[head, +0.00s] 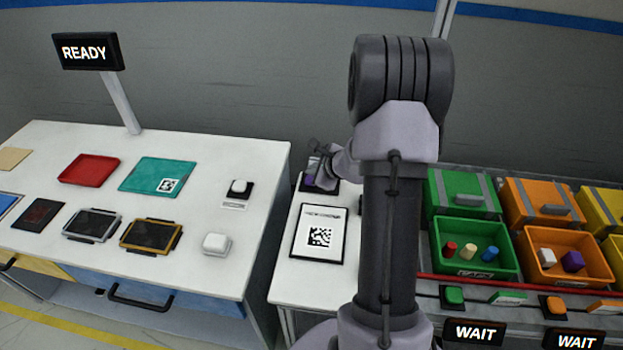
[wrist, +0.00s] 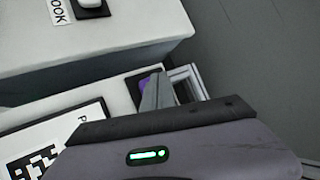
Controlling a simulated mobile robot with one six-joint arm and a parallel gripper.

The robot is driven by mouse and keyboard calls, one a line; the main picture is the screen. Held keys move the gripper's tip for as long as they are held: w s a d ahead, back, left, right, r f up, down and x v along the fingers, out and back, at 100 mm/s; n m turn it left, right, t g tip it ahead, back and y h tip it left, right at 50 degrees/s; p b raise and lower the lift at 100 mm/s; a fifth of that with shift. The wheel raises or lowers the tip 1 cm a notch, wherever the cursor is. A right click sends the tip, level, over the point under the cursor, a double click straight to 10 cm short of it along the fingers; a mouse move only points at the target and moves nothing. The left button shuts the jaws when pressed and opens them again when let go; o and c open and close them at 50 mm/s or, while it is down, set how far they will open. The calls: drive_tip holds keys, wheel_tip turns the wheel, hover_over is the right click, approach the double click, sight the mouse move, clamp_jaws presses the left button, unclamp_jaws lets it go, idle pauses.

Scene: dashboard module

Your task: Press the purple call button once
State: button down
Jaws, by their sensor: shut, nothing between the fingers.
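The purple call button (head: 309,181) sits on a dark base at the back of the narrow white table, mostly hidden by my gripper. In the wrist view a sliver of its purple (wrist: 144,84) shows beside a grey finger. My gripper (head: 316,160) is shut and empty, close over the button. Its fingers also show in the wrist view (wrist: 166,84). I cannot tell whether the fingertips touch the button.
A card with a square code (head: 319,234) lies in front of the button. A gap separates this table from the wide white table (head: 110,250) at left, with a white button (head: 238,188). Green bins (head: 474,249) and orange bins (head: 555,257) stand at right, beyond my arm.

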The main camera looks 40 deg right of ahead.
drive_tip(key=shift+f+b, duration=0.45)
drive_tip(key=shift+b, duration=0.15)
drive_tip(key=shift+f+b, duration=0.5)
drive_tip(key=shift+b, duration=0.2)
idle(0.4)
drive_tip(key=shift+r, duration=0.1)
drive_tip(key=shift+r+p, duration=0.6)
drive_tip(key=shift+r, duration=0.25)
drive_tip(key=shift+r, duration=0.1)
wheel_tip(320, 180, up, 5)
drive_tip(key=p, duration=0.3)
drive_tip(key=shift+p, duration=0.35)
idle(0.3)
